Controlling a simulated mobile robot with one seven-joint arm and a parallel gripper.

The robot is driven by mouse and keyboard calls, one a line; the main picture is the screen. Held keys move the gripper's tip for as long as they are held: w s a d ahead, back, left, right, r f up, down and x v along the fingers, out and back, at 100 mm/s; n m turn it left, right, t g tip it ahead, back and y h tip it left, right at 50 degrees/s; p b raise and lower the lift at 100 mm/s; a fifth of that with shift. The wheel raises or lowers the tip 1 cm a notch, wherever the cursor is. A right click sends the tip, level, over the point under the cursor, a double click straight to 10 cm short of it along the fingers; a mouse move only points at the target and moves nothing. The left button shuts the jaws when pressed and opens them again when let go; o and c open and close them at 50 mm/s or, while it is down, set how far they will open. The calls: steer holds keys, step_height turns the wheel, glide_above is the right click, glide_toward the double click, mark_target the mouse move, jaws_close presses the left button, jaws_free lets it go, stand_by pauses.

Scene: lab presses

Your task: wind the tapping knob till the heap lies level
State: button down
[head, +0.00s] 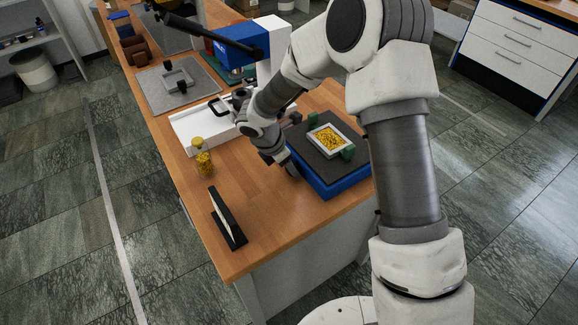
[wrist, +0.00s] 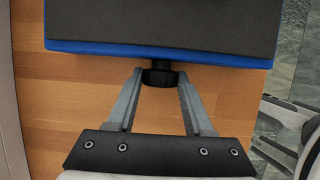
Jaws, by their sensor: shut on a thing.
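The blue tapping unit with a dark grey top (head: 318,168) sits near the table's right edge. On it a square pale frame (head: 314,142) holds a heap of yellow grains (head: 328,138); from here I cannot tell whether the heap is level. In the wrist view the black tapping knob (wrist: 160,78) sticks out from the unit's blue edge (wrist: 90,47). My gripper (wrist: 161,74) has one finger on each side of the knob and is shut on it. In the head view my gripper (head: 290,168) is at the unit's left side, and the knob is hidden there.
A jar of yellow grains (head: 204,163) and a black-framed stand (head: 228,218) are on the wooden table (head: 262,212) to the left. A white tray (head: 190,130) and a blue and white press (head: 262,45) stand farther back.

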steer(key=shift+f+t+b, duration=0.15)
steer(key=shift+t+b, duration=0.15)
steer(key=shift+b, duration=0.6)
steer(key=shift+t+y+b, duration=0.3)
steer(key=shift+y+b, duration=0.1)
steer(key=shift+b, duration=0.2)
steer(key=shift+r, duration=0.2)
steer(key=shift+c, duration=1.4)
jaws_free()
steer(key=p+v, duration=0.3)
steer(key=v, duration=1.4)
steer(key=shift+r, duration=0.2)
steer(key=shift+s, duration=0.1)
